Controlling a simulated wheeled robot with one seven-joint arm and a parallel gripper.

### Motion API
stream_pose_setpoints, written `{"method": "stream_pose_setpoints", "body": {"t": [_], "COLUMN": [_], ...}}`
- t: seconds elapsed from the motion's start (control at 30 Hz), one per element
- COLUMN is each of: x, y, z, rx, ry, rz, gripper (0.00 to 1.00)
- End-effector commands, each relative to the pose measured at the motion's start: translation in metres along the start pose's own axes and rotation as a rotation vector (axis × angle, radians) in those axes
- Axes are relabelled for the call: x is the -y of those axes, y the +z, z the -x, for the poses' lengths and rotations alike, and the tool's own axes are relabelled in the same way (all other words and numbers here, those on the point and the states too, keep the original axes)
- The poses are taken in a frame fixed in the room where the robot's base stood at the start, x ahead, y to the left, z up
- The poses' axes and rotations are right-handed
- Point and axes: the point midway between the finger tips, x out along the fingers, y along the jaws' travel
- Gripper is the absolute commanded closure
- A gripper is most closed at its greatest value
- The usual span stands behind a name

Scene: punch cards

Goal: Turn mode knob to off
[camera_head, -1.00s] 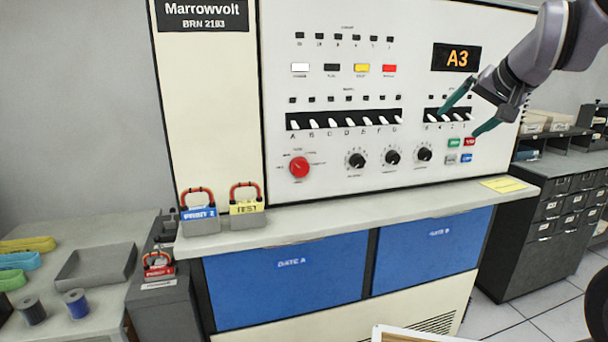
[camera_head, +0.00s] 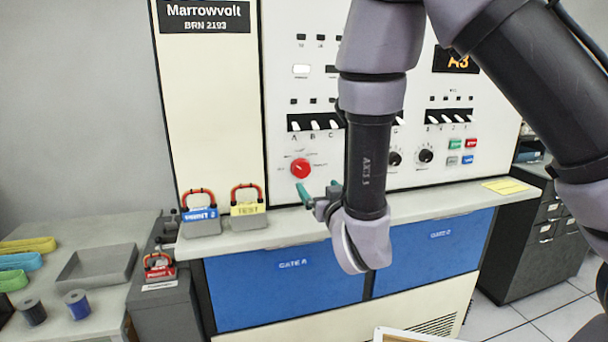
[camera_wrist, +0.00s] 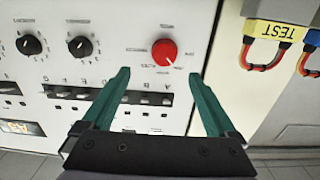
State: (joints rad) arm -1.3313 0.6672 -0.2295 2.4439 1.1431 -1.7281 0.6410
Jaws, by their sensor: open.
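The red knob (camera_head: 300,168) sits on the console's white front panel, below the left end of the lever row, with small labels around it. It also shows in the wrist view (camera_wrist: 164,52), where the panel appears upside down. Its labels and setting are too small to read surely. My gripper (camera_head: 318,188) is open and empty, just below and right of the knob in the head view. In the wrist view my gripper (camera_wrist: 160,73) has its two green fingers spread, with the knob beyond the tips and between their lines. I see no contact.
Black knobs (camera_head: 426,156) lie to the right on the panel. White levers (camera_head: 314,125) stand above the red knob. A ledge (camera_head: 275,235) juts out below, carrying a TEST padlock block (camera_head: 247,210) and a blue-labelled one (camera_head: 200,217). My arm hides part of the panel.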

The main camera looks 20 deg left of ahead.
Motion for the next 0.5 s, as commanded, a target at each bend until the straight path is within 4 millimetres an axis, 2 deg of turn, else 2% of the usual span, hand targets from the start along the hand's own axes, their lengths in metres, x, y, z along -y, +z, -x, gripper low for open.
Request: {"method": "stream_pose_setpoints", "body": {"t": [0.17, 0.5], "x": [0.007, 0.008], "y": [0.002, 0.001], "z": [-0.006, -0.068], "rx": [-0.019, -0.019], "ry": [-0.016, -0.016], "rz": [0.021, 0.021], "gripper": [0.07, 0.07]}}
